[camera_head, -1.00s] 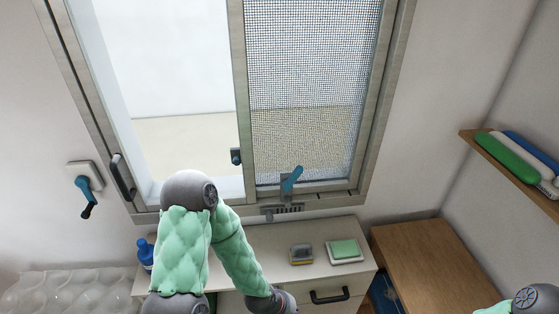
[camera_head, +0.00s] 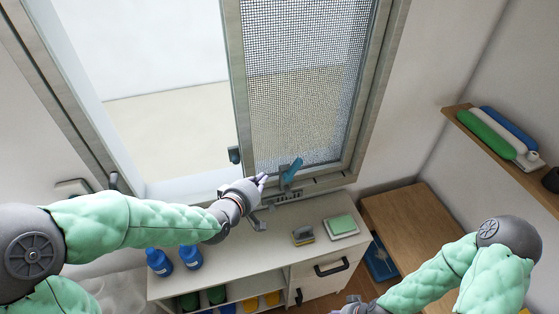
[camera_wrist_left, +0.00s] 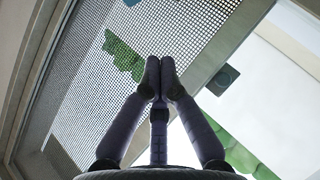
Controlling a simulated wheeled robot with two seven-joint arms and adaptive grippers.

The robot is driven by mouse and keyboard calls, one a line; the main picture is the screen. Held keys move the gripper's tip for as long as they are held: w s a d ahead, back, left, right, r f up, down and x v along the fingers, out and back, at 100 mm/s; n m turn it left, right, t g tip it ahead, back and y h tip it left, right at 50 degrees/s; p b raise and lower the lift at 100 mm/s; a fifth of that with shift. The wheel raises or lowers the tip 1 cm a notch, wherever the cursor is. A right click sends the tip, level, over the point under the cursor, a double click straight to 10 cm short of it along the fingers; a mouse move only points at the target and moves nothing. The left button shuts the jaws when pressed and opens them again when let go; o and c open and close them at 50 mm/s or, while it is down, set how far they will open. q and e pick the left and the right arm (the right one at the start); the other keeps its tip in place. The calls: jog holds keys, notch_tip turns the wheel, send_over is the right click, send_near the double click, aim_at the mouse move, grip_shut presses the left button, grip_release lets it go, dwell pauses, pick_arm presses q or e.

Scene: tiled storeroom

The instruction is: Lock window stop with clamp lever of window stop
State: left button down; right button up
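The blue clamp lever (camera_head: 291,170) stands tilted at the lower frame of the mesh-covered sash. Below it is the grey toothed window stop (camera_head: 288,196) on the sill. My left gripper (camera_head: 263,181) is just left of the lever, apparently apart from it. In the left wrist view my left gripper (camera_wrist_left: 160,65) has its purple fingers together with nothing visible between them. The mesh sash (camera_wrist_left: 150,35) fills much of that view behind the fingers. A bit of blue shows at its top edge, too cut off to identify. My right gripper is mostly cut off at the head view's bottom edge.
A wooden desk (camera_head: 410,215) and a shelf with bottles (camera_head: 490,140) are at the right. The left window half is open.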

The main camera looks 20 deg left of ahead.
aim_at(293, 170)
pick_arm(q)
jog(key=d+x, duration=0.2)
jog(key=x, duration=1)
jog(key=shift+d+f+p, duration=0.4)
jog(key=shift+w, duration=0.1)
jog(key=shift+d+r+p, duration=0.1)
jog(key=shift+d+p, duration=0.1)
jog(key=shift+p, duration=0.3)
jog(key=shift+w+d+m+g+p, duration=0.15)
jog(key=shift+m+g+p, duration=0.15)
jog(key=shift+p, duration=0.15)
